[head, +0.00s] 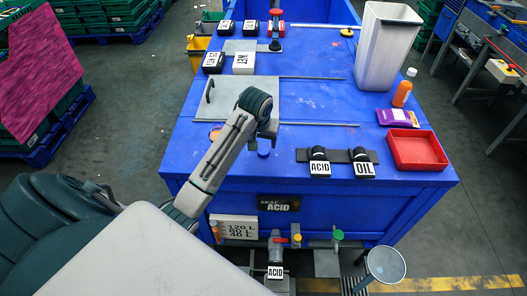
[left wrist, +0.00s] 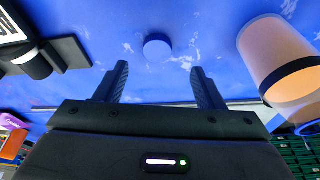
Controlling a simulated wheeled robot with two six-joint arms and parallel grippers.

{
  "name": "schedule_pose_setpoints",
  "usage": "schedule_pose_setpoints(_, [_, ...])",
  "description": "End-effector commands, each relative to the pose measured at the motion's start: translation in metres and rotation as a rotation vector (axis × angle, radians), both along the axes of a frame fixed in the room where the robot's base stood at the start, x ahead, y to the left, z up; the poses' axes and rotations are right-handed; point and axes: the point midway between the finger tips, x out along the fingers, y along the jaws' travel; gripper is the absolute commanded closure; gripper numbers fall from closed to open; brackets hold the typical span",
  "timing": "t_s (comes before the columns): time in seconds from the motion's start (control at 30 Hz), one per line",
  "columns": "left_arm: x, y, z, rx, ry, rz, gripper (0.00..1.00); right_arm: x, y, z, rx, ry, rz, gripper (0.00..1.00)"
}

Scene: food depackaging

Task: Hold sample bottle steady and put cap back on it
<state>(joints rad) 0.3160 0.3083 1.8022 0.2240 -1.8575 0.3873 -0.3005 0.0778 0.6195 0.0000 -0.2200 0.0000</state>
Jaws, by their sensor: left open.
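A blue round cap (left wrist: 157,47) lies on the blue worktop, ahead of and between my left gripper's fingertips in the left wrist view. It also shows in the head view (head: 264,154), just in front of the gripper. My left gripper (head: 268,132) is open and empty, and its two fingers (left wrist: 157,85) point toward the cap without touching it. A pale orange, black-banded container (left wrist: 272,52), apparently the sample bottle, stands to the right in the left wrist view. In the head view only a bit of orange (head: 214,133) shows beside my left arm. My right gripper is not in view.
ACID (head: 320,163) and OIL (head: 363,164) labelled holders stand right of the gripper. A red tray (head: 443,160), a purple packet (head: 397,117), an orange bottle (head: 402,94) and a tall white bin (head: 388,45) are on the right. A grey plate (head: 222,95) lies behind my arm.

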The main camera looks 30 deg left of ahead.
Motion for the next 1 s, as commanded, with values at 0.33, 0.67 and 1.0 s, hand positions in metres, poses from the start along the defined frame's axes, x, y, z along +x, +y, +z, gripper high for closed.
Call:
schedule_pose_setpoints(0.33, [0.008, -0.001, -0.038, -0.002, 0.005, 0.001, 0.37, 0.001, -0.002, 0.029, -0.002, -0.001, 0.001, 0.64])
schedule_pose_setpoints(0.67, [0.012, 0.0, -0.051, 0.0, 0.0, 0.0, 0.37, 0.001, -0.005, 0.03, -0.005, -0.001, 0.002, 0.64])
schedule_pose_setpoints(1.0, [0.012, 0.0, -0.05, 0.0, 0.0, 0.0, 0.75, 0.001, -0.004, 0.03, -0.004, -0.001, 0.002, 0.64])
